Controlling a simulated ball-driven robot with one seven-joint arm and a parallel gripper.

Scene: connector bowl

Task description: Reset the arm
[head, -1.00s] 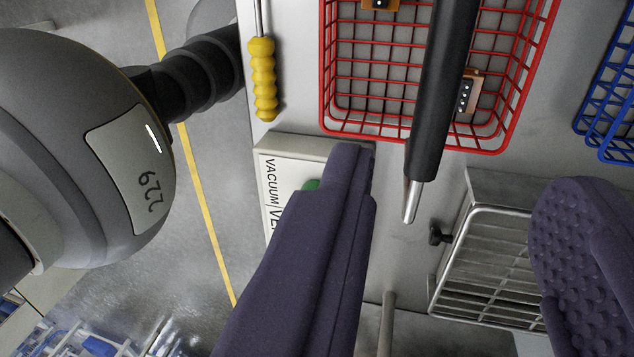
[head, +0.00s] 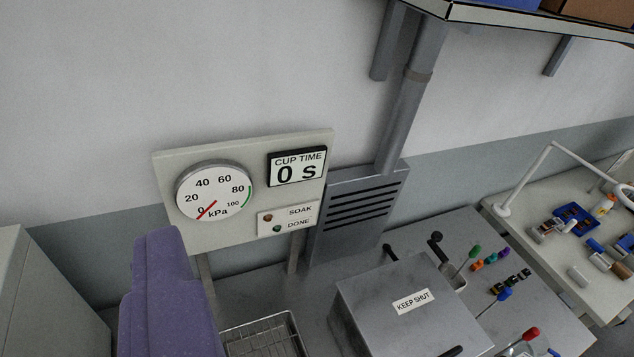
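My gripper (head: 165,285) shows at the lower left as one purple finger pointing up. The other finger cannot be made out, so its opening cannot be judged. Nothing is seen held at the visible finger. It stands in front of a grey panel with a round kPa gauge (head: 214,191), whose red needle points near 0. A cup time display (head: 297,167) on the panel reads 0 s. A small plate with soak and done lamps (head: 288,217) sits below the display.
A grey box marked KEEP SHUT (head: 395,305) stands on the bench, with a wire rack (head: 265,338) to its left. A vented unit with a duct (head: 358,212) rises behind. Colour-handled tools (head: 505,292) lie right. A shelf (head: 530,18) overhangs upper right. The upper left wall is clear.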

